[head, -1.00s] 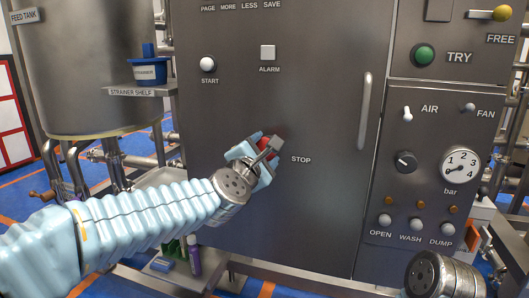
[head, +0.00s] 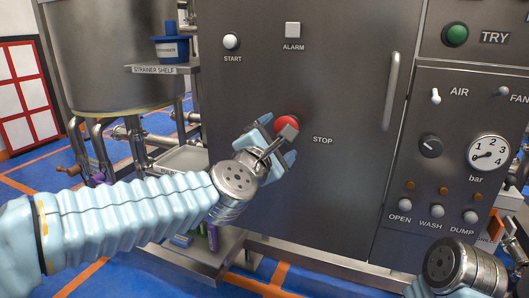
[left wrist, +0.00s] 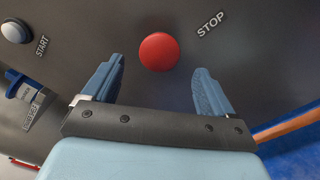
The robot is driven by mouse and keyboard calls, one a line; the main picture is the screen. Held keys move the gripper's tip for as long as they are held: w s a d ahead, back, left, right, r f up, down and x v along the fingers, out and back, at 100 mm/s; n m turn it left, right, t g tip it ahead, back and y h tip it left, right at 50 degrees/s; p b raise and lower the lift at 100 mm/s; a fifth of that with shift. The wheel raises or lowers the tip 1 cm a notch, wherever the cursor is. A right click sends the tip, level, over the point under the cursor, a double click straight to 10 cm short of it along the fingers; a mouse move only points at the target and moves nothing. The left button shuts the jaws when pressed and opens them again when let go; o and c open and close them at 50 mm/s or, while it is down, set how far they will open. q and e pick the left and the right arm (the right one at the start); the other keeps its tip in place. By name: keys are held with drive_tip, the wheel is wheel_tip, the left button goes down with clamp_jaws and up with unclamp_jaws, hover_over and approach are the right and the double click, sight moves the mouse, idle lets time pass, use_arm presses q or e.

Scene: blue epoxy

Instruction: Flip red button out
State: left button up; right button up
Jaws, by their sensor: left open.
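The red button (head: 286,123) labelled STOP is a round red cap on the grey cabinet door. In the left wrist view the red button (left wrist: 159,52) sits just beyond the fingertips, centred between them, with a gap on each side. My left gripper (head: 279,143) is open and empty in front of the door, just below the button; its blue fingers (left wrist: 158,75) are spread. Part of the gripper covers the button's lower edge in the head view. My right arm's metal wrist shows at the lower right; its gripper fingers are out of sight.
A vertical handle (head: 391,90) is to the right, beside a panel with a gauge (head: 488,154). A strainer shelf (head: 163,69) with a blue tub stands left.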

use_arm(q)
drive_tip(key=v, duration=0.8)
drive_tip(key=shift+s, duration=0.15)
drive_tip(key=w+f+m+g+y, duration=0.1)
drive_tip(key=w+f+m+g, duration=0.15)
drive_tip(key=f, duration=0.75)
drive_tip(key=w+f+m+g+y, duration=0.15)
drive_tip(key=w+f+m, duration=0.25)
drive_tip(key=f, duration=0.6)
drive_tip(key=s+a+f+m+g, duration=0.2)
drive_tip(key=f+m, duration=0.1)
drive_tip(key=f, duration=0.8)
drive_tip(key=s+a+f+m+g, duration=0.1)
drive_tip(key=a+f+m+g, duration=0.15)
drive_tip(key=f, duration=0.75)
drive_tip(key=s+a+f+m+g+h, duration=0.1)
drive_tip(key=s+f+m+g, duration=0.7)
drive_tip(key=s+f, duration=1.2)
drive_tip(key=shift+a+f, duration=0.55)
drive_tip(key=shift+f, duration=0.15)
